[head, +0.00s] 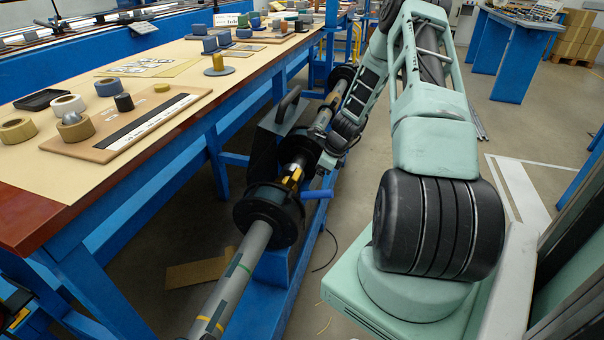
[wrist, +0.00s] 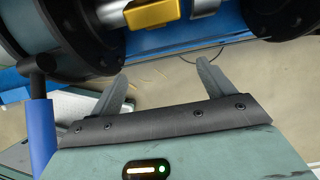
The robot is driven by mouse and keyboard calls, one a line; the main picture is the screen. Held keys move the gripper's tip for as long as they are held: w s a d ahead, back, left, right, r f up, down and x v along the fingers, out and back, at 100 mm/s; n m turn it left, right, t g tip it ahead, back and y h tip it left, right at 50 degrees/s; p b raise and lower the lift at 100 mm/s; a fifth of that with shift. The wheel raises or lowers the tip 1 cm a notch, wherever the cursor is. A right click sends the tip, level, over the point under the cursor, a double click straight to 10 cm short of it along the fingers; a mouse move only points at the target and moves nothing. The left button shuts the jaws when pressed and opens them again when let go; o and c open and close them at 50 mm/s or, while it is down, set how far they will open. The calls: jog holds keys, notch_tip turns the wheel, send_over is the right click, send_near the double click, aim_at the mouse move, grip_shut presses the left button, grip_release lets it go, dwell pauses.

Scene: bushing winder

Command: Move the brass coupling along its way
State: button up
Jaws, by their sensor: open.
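The brass coupling (head: 293,176) appears as a yellow-gold piece on the shaft between black flanges in the head view. In the wrist view a yellow block (wrist: 152,14) sits at the top edge, partly cut off, beside bare silver shaft. I take it to be the same coupling. My gripper (wrist: 162,66) is open and empty. Its two fingers point toward the shaft, with a gap between them and the yellow block. In the head view my arm's end is close to the right side of the shaft, and the fingers cannot be made out.
Black flanges (head: 268,216) flank the coupling, with a long grey tube (head: 232,278) in front. A blue handle (head: 318,194) sticks out right of the shaft and shows at left in the wrist view (wrist: 42,135). A workbench (head: 150,150) with tape rolls stands left.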

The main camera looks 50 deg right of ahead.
jog(key=s, duration=0.1)
jog(key=s+d, duration=0.1)
jog(key=s, duration=0.1)
jog(key=s+d, duration=0.1)
jog(key=shift+s, duration=0.25)
dwell(0.4)
